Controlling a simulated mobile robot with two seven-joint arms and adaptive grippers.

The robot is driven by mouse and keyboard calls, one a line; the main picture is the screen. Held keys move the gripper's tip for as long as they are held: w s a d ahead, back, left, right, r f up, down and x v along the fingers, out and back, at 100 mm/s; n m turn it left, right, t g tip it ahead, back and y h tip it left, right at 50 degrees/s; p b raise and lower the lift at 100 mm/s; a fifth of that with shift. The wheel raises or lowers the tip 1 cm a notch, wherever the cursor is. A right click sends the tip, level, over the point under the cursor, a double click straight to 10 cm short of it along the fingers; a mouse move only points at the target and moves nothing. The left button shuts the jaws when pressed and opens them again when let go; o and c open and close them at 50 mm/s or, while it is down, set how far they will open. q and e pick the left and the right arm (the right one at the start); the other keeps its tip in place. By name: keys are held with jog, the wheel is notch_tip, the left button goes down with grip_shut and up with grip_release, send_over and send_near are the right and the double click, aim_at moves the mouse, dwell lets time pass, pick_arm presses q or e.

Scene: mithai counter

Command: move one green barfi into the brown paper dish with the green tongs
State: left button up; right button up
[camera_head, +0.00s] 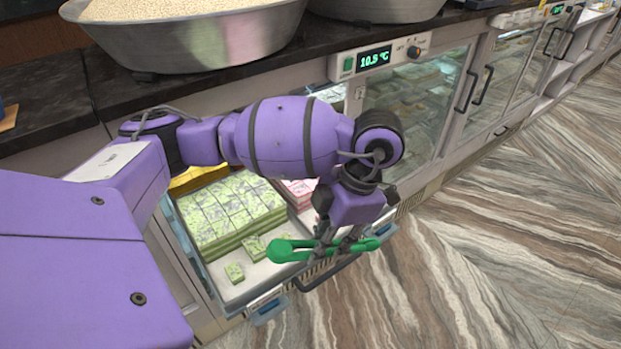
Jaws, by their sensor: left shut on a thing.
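My left gripper (338,246) is shut on the green tongs (290,250), which lie roughly level across its fingers. The tongs are above the front edge of the open display case, to the right of the sweets. Green barfi (228,212) stand in stacked rows in the case. A single green barfi (235,273) lies apart in front of them, and another loose one (253,247) is near the stack. No brown paper dish can be made out. My right gripper is out of view.
Pink-and-white sweets (300,190) lie right of the green ones, partly behind my arm. A large metal bowl of grain (190,42) stands on the dark counter (50,100). A glass-fronted case (420,95) continues right. The floor (480,260) at right is clear.

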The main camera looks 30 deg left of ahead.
pick_arm(q)
jog(key=w+a+r+n+h+b, duration=0.1)
jog(key=r+n+h, duration=0.3)
jog(key=n, duration=0.8)
jog(key=w+a+r+n+t+h+b, duration=0.1)
jog(key=r+n+h, duration=0.4)
jog(key=n, duration=0.8)
jog(key=shift+a+r+n+h+b, duration=0.3)
jog(key=shift+a+r+b, duration=0.2)
jog(key=shift+r, duration=1.25)
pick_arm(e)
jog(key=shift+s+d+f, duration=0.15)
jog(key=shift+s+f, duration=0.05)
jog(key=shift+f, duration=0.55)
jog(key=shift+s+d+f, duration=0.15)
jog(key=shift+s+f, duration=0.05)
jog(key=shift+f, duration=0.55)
pick_arm(q)
jog(key=o, duration=0.5)
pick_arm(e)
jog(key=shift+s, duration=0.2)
pick_arm(q)
jog(key=shift+o, duration=0.8)
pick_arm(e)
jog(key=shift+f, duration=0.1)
